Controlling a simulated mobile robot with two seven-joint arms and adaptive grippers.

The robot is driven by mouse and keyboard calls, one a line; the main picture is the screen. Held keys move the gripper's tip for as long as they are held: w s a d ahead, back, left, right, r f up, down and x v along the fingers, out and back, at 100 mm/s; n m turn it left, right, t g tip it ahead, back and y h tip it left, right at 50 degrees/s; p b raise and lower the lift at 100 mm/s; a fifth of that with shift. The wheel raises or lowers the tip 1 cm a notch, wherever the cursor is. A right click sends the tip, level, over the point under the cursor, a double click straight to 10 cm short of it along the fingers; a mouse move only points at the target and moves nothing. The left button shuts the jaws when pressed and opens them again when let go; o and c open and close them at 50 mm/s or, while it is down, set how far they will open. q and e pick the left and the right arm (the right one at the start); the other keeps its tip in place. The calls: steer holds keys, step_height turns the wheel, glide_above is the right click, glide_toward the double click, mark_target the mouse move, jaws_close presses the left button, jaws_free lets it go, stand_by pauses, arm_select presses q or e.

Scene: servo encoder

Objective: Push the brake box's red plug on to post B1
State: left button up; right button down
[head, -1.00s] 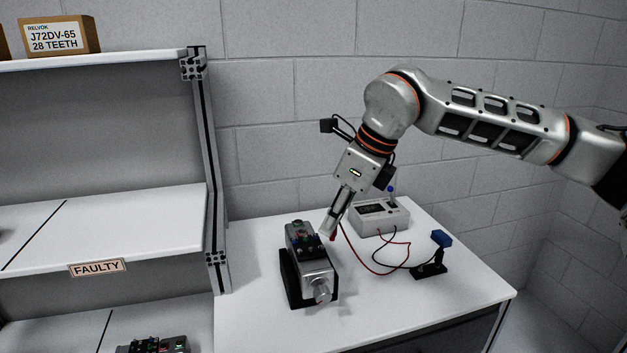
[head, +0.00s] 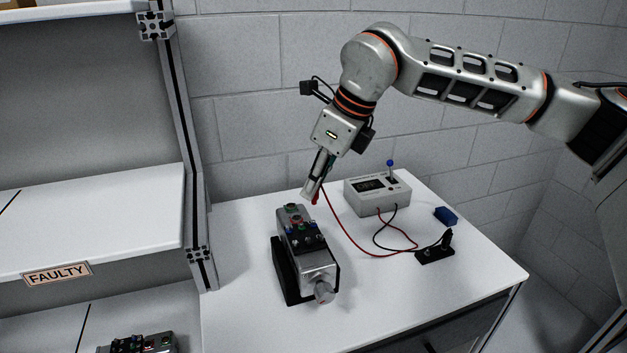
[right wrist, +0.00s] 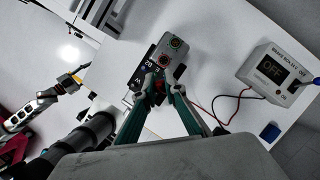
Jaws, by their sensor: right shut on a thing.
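My right gripper (head: 311,194) is shut on the red plug (head: 316,199), whose red lead trails down to the right. It is above and behind the far end of the servo unit (head: 318,265), which lies in a black cradle. In the right wrist view the fingertips (right wrist: 160,92) overlap the near part of the black post block (right wrist: 143,75), with "B2" lettering beside them. The fingers hide some posts; I cannot make out B1 or any contact. The brake box (head: 372,198) stands to the right, its display reading OFF. A small arm, seemingly my left (right wrist: 70,80), shows at left.
A black stand (head: 435,252) is at the right, where the black lead ends. A blue block (head: 446,216) lies behind it. The red lead crosses the table between servo and brake box. A shelf upright (head: 190,170) rises at the left. The front of the table (head: 400,295) is clear.

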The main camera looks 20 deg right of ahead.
mark_target(318, 197)
steer(key=shift+f+b, duration=0.3)
steer(key=shift+f, duration=0.4)
steer(key=shift+f+b, duration=0.4)
steer(key=shift+f, duration=0.15)
steer(key=shift+f+b, duration=0.6)
steer(key=shift+f, duration=0.75)
steer(key=shift+f, duration=0.15)
stand_by(0.3)
steer(key=c, duration=2)
jaws_free()
steer(key=shift+c, duration=0.2)
